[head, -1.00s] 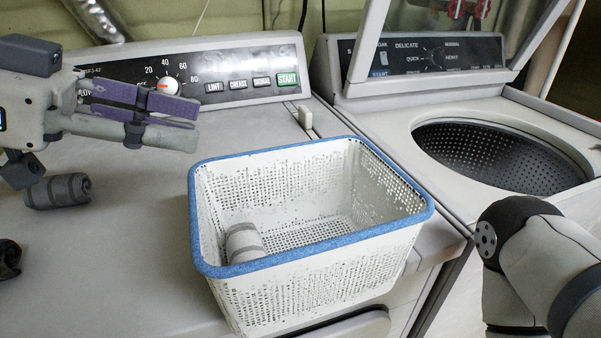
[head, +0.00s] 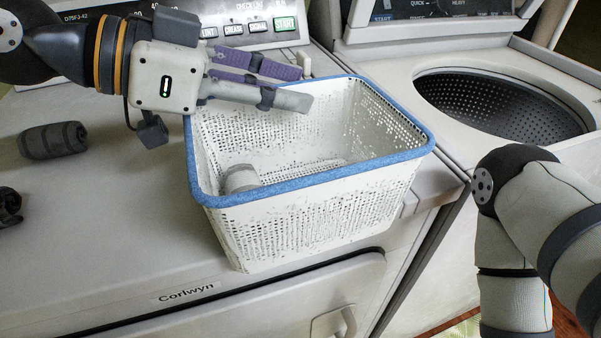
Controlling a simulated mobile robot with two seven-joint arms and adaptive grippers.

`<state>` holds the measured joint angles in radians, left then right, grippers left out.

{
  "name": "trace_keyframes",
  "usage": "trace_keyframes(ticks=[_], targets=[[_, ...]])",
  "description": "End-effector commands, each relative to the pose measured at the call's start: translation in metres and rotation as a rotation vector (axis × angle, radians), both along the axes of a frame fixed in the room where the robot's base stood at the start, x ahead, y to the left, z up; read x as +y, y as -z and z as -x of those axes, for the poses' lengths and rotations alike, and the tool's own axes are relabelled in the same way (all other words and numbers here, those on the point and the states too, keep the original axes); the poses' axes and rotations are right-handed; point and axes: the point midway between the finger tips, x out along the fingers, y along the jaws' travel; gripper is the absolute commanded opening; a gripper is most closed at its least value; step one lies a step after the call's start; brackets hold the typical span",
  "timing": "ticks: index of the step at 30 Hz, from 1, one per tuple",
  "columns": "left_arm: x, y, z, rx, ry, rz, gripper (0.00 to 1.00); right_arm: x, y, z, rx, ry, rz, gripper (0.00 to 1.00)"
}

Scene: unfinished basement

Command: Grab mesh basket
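The white mesh basket (head: 310,215) with a blue rim stands upright on the front right of the left machine's top. A pale rolled cloth (head: 240,179) lies inside it at the left. My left gripper (head: 306,87) reaches in from the left, above the basket's back left part, with its fingers pointing right. Its fingers look apart, with nothing between them. I cannot tell whether it touches the rim. My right gripper is out of view; only my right arm shows at the right.
A dark grey roll (head: 52,140) and a black item (head: 8,207) lie on the left machine's top (head: 110,235). A washer with an open drum (head: 500,105) stands at the right. The control panel (head: 240,28) bounds the back.

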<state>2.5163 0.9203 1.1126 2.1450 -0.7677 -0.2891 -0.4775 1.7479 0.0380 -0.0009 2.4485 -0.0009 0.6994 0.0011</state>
Motion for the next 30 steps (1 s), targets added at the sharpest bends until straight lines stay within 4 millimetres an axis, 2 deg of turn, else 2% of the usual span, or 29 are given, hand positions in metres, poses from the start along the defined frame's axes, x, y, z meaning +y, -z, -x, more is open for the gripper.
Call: trace_keyframes(ticks=[1, 3, 4, 15, 19, 26, 30], targets=[[0.000, 0.000, 0.000, 0.000, 0.000, 0.000, 0.19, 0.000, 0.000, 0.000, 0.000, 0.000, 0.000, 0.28], [0.000, 0.000, 0.000, 0.000, 0.000, 0.000, 0.03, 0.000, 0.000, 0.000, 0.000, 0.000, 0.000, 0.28], [0.000, 0.000, 0.000, 0.000, 0.000, 0.000, 0.00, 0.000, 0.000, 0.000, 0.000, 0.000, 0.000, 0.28], [0.000, 0.000, 0.000, -0.002, 0.001, -0.001, 0.00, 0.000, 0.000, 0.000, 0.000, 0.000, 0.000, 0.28], [0.000, -0.006, 0.000, -0.003, 0.000, -0.001, 0.00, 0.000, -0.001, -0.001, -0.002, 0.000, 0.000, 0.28], [0.000, -0.035, 0.002, -0.005, 0.002, 0.000, 0.00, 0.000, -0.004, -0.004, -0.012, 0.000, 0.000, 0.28], [-0.005, -0.056, 0.019, -0.012, 0.004, -0.002, 0.00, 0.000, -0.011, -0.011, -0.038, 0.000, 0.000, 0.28]])
